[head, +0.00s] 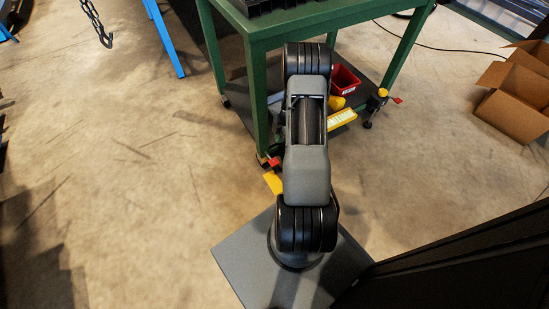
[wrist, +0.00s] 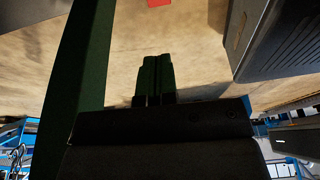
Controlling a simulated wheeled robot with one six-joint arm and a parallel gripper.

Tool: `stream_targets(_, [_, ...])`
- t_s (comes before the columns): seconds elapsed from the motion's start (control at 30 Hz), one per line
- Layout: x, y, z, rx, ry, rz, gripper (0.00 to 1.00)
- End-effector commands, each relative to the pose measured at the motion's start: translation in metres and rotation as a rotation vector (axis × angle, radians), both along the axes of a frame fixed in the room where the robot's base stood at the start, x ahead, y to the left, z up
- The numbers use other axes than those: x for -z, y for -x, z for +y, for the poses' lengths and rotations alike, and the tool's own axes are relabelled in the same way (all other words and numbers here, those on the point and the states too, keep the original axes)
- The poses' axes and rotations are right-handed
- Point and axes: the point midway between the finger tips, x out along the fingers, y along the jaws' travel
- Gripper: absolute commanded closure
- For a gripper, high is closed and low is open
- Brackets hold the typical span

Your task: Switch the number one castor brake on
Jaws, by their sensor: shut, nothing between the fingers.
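The green cart (head: 256,80) stands on castors in front of me. At its near-left leg, a castor carries a red brake pedal (head: 272,163). Another red pedal (head: 397,100) sticks out at the right castor, beside a yellow part. No readable number shows on either castor. In the wrist view, my gripper (wrist: 157,62) is shut and empty, its two dark fingers together. A red patch (wrist: 159,3), perhaps a pedal, shows at the top edge beyond the fingertips, apart from them. A green leg (wrist: 78,70) runs along the left. My arm hides the gripper in the head view.
The lower shelf holds a red bin (head: 345,78) and a yellow item (head: 340,118). A yellow piece (head: 272,182) shows below the near-left castor. Cardboard boxes (head: 515,103) stand at the right. The concrete floor on the left is mostly clear. A hook hangs at the upper left.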

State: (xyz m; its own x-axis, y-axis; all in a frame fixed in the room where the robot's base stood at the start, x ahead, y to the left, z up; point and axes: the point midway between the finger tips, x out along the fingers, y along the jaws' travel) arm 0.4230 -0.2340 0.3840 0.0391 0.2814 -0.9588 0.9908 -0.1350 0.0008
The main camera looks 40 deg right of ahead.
Motion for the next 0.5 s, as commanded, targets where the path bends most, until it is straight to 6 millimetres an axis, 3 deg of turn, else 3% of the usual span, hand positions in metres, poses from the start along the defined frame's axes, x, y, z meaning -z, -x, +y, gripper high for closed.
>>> stream_targets(0.17, [0.010,0.000,0.003,0.000,-0.001,0.001,1.00])
stream_targets(0.5, [0.070,-0.002,0.020,-0.001,-0.001,0.003,1.00])
